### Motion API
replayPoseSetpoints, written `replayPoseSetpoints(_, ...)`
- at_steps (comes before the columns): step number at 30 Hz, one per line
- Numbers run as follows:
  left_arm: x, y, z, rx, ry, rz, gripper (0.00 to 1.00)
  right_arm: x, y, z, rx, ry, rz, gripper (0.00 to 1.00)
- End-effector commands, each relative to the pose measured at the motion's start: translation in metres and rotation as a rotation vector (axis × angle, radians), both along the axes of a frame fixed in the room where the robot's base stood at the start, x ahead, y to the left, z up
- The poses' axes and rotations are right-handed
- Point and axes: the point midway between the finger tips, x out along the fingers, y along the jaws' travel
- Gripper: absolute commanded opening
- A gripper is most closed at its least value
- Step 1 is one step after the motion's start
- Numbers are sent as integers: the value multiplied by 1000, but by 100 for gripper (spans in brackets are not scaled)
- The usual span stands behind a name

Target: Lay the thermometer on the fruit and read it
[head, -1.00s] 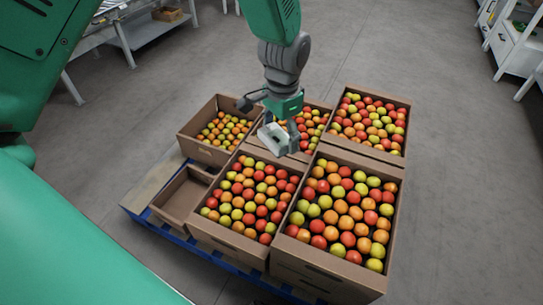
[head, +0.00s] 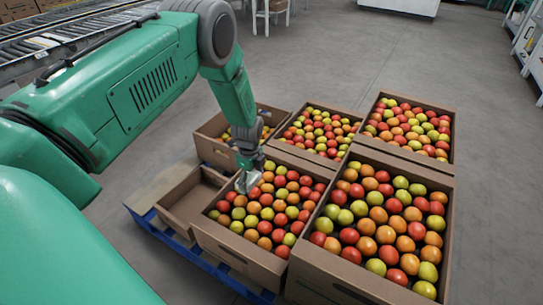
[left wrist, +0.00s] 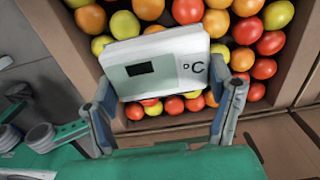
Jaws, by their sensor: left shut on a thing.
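The thermometer is a pale grey-white box with a small dark display and "°C" on its face, in the left wrist view (left wrist: 165,62). No figure is legible on the display. My left gripper (head: 249,178) is shut on it, one finger at each side. In the head view the thermometer (head: 247,184) is small and partly hidden by the gripper. It is over the left part of the front middle crate (head: 240,252), which is full of red, orange and yellow-green fruit (head: 268,208). I cannot tell whether it touches the fruit. My right gripper is not in view.
More fruit-filled crates stand close by: a taller one at front right (head: 345,285), and others behind. A low, empty-looking carton (head: 185,205) is to the left on a blue pallet (head: 195,255). A roller conveyor (head: 70,35) is at back left. Open floor lies right.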

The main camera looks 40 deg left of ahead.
Motion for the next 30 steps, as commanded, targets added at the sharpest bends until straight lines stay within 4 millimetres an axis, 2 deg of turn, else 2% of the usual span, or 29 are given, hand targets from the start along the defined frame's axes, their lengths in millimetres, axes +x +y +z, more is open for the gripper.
replayPoseSetpoints(1, -1, 0, -14, 1, 2, -1, 43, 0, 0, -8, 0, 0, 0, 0)
replayPoseSetpoints(4, -1, 0, -35, -1, 3, 0, 43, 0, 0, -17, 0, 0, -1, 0)
replayPoseSetpoints(11, 0, 1, -59, -4, 1, 2, 43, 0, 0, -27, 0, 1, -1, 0)
replayPoseSetpoints(15, 0, 1, -81, -4, 2, 1, 43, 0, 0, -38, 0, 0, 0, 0)
replayPoseSetpoints(17, -1, 0, -86, -4, 3, 1, 44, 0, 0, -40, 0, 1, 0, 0)
replayPoseSetpoints(19, 0, 0, -85, -3, 2, 1, 39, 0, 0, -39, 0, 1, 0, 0)
replayPoseSetpoints(27, -1, 0, -86, -4, 3, 2, 38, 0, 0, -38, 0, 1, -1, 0)
replayPoseSetpoints(28, -1, 0, -86, -4, 2, 2, 82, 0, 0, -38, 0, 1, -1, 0)
replayPoseSetpoints(29, 0, 0, -86, -5, 1, 2, 93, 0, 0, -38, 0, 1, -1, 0)
replayPoseSetpoints(30, -1, 0, -86, -5, 1, 2, 96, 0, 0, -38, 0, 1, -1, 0)
